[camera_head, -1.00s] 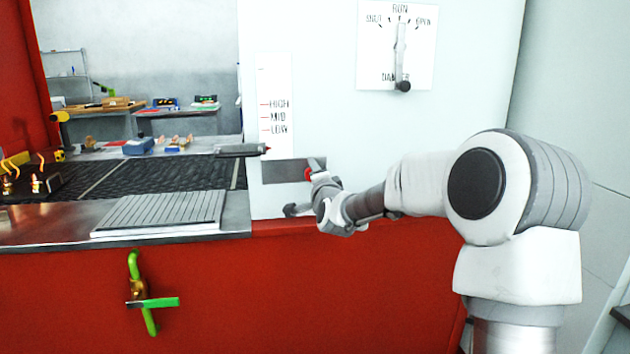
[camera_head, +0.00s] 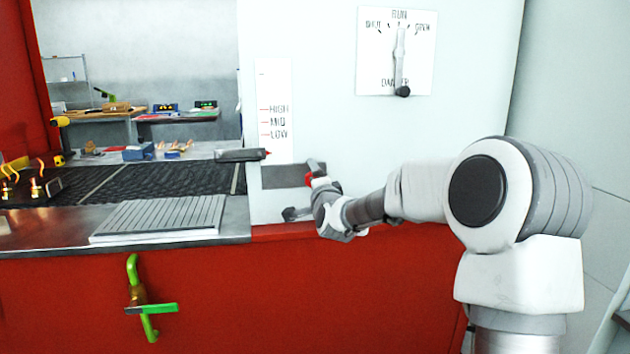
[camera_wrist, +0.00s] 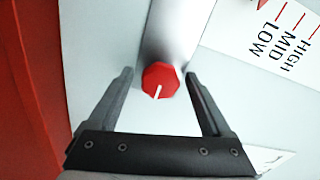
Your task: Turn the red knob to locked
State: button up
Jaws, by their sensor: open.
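The red knob (camera_wrist: 160,80) is an angular red cap with a white pointer line, mounted on a grey metal plate (camera_wrist: 178,30) in the wrist view. The line points down and slightly left in that view. My gripper (camera_wrist: 160,76) is open, with one finger on each side of the knob and a visible gap to both. In the head view the knob (camera_head: 309,180) shows only as a bit of red beside my gripper (camera_head: 302,190), against the grey plate (camera_head: 272,176) on the white panel. No locked marking is readable by the knob.
A scale marked HIGH, MID, LOW (camera_head: 274,110) and a dark lever (camera_head: 242,155) with a red tip are left of and above the knob. A dial plate (camera_head: 420,50) with a lever is higher up. A red ledge (camera_head: 290,231) runs below; a green-handled valve (camera_head: 150,308) is lower left.

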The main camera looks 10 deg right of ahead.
jog(key=s+p, duration=0.2)
jog(key=s, duration=1.5)
jog(key=shift+s, duration=0.2)
